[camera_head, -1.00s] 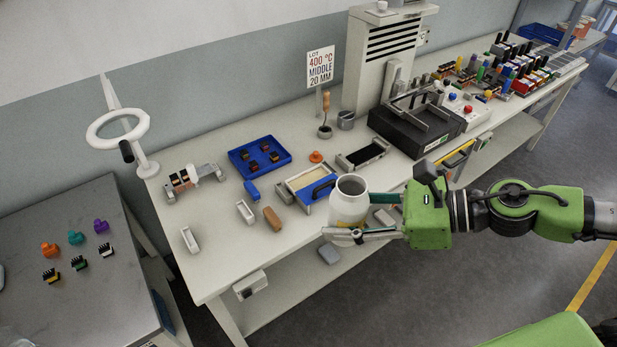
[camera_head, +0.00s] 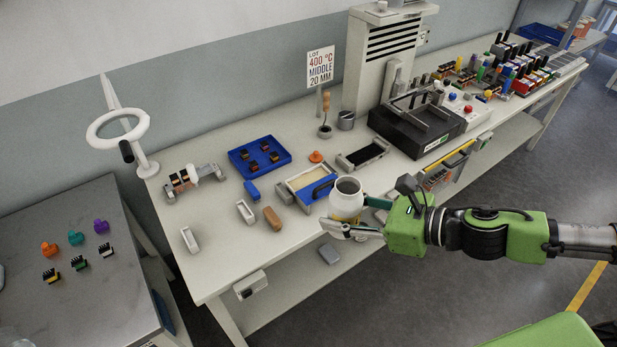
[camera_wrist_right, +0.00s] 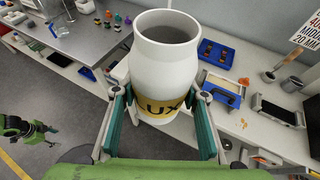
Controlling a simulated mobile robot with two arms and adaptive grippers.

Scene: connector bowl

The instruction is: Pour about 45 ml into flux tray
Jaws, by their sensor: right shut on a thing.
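My right gripper (camera_head: 362,220) is shut on a white flux jar (camera_head: 346,203), which is open at the top and stands nearly upright in the grip. In the right wrist view the jar (camera_wrist_right: 166,75) sits between the fingers, with a yellow label partly reading "UX". The jar is held by the bench's front edge, just right of and nearer than a shallow tray (camera_head: 287,194) with a cream inside and a blue handle. A second shallow tray (camera_head: 379,155) with a dark inside lies further back. I cannot tell which is the flux tray.
A blue tray (camera_head: 240,168) with dark connectors, a brown block (camera_head: 272,218) and small white troughs (camera_head: 245,212) lie left on the bench. A black machine (camera_head: 415,130) stands behind right. A grey side table (camera_head: 75,315) holds coloured parts.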

